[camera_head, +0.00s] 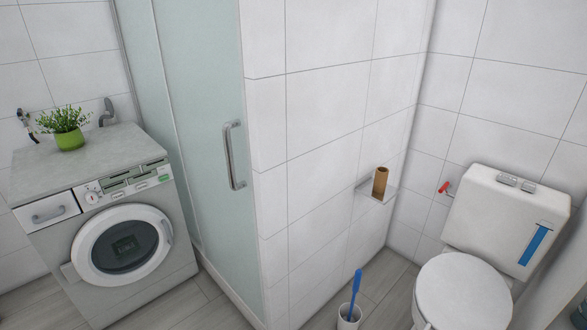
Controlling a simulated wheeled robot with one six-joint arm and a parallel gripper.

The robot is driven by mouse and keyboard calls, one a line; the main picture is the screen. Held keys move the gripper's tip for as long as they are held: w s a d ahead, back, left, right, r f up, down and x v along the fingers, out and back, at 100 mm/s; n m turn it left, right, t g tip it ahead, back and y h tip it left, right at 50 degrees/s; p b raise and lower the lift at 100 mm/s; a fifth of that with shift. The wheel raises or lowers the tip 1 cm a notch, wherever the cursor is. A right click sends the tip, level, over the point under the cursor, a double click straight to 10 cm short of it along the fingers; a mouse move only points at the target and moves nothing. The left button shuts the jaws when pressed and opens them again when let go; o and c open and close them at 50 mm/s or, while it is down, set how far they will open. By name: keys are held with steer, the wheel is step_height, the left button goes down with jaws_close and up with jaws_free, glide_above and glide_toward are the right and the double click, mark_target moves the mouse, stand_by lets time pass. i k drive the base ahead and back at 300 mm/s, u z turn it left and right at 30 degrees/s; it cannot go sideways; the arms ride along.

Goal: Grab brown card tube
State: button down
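The brown card tube (380,182) stands upright on a small wall shelf (364,187) fixed to the white tiled wall, right of the picture's middle. Its open top end faces up and looks dark inside. Nothing touches it apart from the shelf under it. My gripper is not in view.
A toilet (465,290) stands at the right, with a red-handled valve (444,187) on the wall beside its tank. A toilet brush (355,290) in a white holder stands on the floor below the shelf. A washing machine (118,245) and a glass shower door (200,120) are at the left.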

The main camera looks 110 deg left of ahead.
mark_target(380, 180)
steer(key=u, duration=3.05)
steer(key=i, duration=1.5)
steer(key=z, duration=0.9)
